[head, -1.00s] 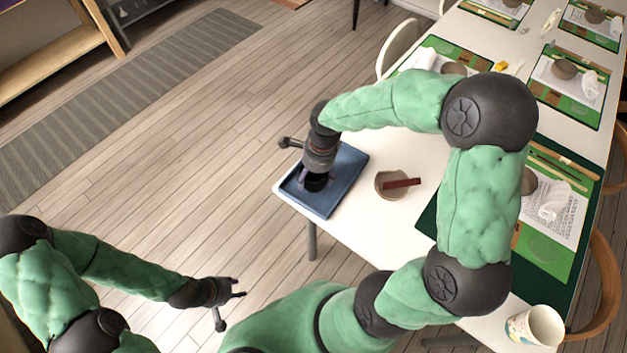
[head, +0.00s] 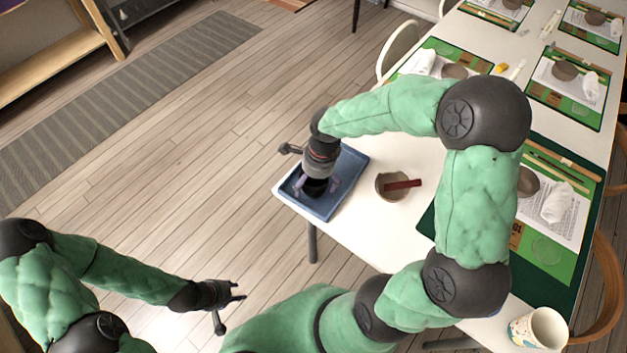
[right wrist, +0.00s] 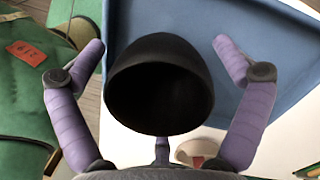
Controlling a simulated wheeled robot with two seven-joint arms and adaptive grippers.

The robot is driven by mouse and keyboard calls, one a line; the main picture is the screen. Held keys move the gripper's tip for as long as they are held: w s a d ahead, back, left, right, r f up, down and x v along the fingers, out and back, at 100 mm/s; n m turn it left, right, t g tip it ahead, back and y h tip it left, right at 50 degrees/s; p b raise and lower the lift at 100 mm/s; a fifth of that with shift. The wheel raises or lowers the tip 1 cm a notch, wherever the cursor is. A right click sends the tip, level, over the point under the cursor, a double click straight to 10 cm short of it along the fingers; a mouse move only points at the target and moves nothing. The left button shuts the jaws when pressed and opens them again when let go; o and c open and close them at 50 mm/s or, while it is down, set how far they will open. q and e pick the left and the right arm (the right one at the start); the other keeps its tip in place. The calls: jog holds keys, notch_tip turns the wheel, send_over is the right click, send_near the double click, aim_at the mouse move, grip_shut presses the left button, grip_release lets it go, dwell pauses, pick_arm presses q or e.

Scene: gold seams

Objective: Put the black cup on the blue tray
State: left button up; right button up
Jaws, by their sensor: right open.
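The black cup (right wrist: 158,84) is between the spread fingers of my right gripper (right wrist: 158,60) in the right wrist view, its dark open mouth facing the camera. Both purple fingers stand apart from its sides. In the head view the right gripper (head: 317,188) points down over the blue tray (head: 350,168), with the black cup (head: 314,187) below it and largely hidden by it. The cup appears to rest on the tray. The blue tray (right wrist: 200,22) also fills the upper part of the right wrist view. My left gripper (head: 238,291) is open and empty, over the floor at lower left.
A round brown dish (head: 392,187) with a dark red bar (head: 403,184) lies right of the tray on the white table (head: 370,235). A patterned paper cup (head: 537,328) stands at the near right. Green place mats with papers line the table's right side.

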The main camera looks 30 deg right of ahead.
notch_tip(320, 180, up, 12)
jog(key=d+p, duration=0.1)
jog(key=p, duration=0.3)
jog(key=shift+s+d+r+p, duration=0.15)
jog(key=shift+s+d+p, duration=0.1)
jog(key=shift+d+p, duration=0.1)
jog(key=shift+a, duration=0.1)
